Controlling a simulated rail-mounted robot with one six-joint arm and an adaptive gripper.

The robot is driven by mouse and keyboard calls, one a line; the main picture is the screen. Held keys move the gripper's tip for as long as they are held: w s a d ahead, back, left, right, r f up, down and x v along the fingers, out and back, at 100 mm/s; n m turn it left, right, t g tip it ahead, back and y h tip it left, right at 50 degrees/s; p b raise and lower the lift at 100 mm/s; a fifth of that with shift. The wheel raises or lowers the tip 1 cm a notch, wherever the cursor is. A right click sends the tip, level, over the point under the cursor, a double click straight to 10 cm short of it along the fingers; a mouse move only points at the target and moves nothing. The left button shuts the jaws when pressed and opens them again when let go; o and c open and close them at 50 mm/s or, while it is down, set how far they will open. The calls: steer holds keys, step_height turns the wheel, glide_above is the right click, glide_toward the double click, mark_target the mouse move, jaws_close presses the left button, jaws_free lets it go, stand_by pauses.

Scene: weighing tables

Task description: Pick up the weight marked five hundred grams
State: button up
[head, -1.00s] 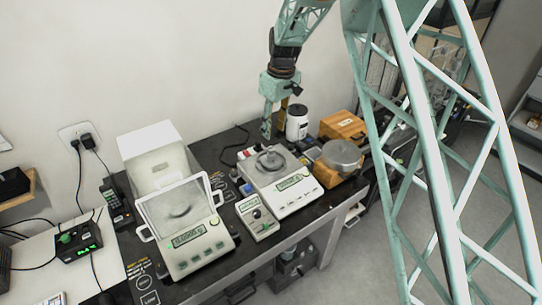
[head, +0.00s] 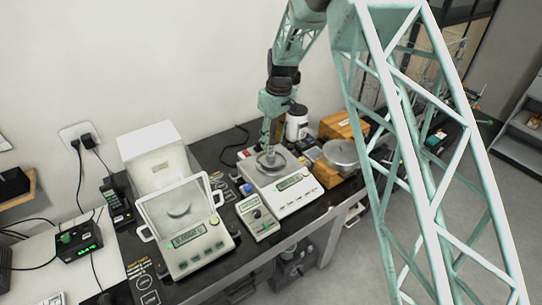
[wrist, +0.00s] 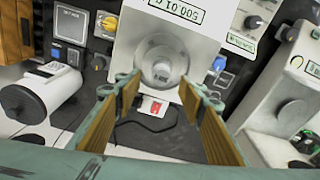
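A grey metal weight (head: 270,160) stands on the round pan of the middle balance (head: 297,200). In the wrist view the weight (wrist: 161,68) is seen from above as a round, shiny piece with a knob. Its marking is too small to read. The balance display (wrist: 176,10) shows upside down and seems to read about 500. My gripper (wrist: 160,88) is open, with a wood-coloured pad on each finger. In the head view my gripper (head: 268,149) hangs just above the pan, partly hiding the weight. Whether the pads touch the weight cannot be told.
A balance with a raised clear shield (head: 185,215) stands to the left. A small control box (head: 257,216) sits before the middle balance. A white jar (head: 297,122), wooden boxes (head: 343,125) and another round pan (head: 341,153) stand close by at the right.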

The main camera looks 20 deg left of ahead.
mark_target(271, 148)
steer(key=shift+f, duration=0.15)
steer(key=shift+a+f, duration=0.2)
steer(key=shift+f, duration=1.05)
steer(key=shift+a+f, duration=0.15)
steer(key=shift+f, duration=1.05)
steer(key=shift+c, duration=0.7)
steer(key=c, duration=1.1)
